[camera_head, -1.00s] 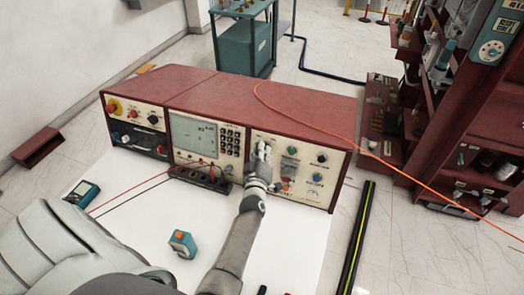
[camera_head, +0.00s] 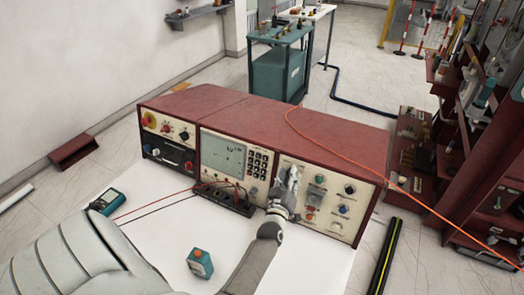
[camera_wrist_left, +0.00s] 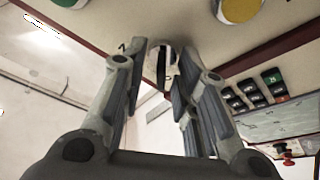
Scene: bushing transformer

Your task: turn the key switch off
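The key switch (camera_wrist_left: 162,66) shows in the left wrist view as a small dark and silver piece on the cream panel, between my fingers. In the head view it is hidden behind my left gripper (camera_head: 290,182), which is at the upper left of the right-hand control panel (camera_head: 338,225) of the red console (camera_head: 270,118). In the left wrist view, the fingers of my left gripper (camera_wrist_left: 163,72) are apart, one on each side of the key, with a gap visible. Whether a finger touches it I cannot tell. My right gripper is not in view.
Green, black and blue knobs (camera_head: 344,210) sit right of the gripper. A meter screen (camera_head: 222,158) and keypad (camera_head: 257,164) are left of it. Red and black leads run to the console. A teal box (camera_head: 200,264) stands on the white tabletop (camera_head: 165,235).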

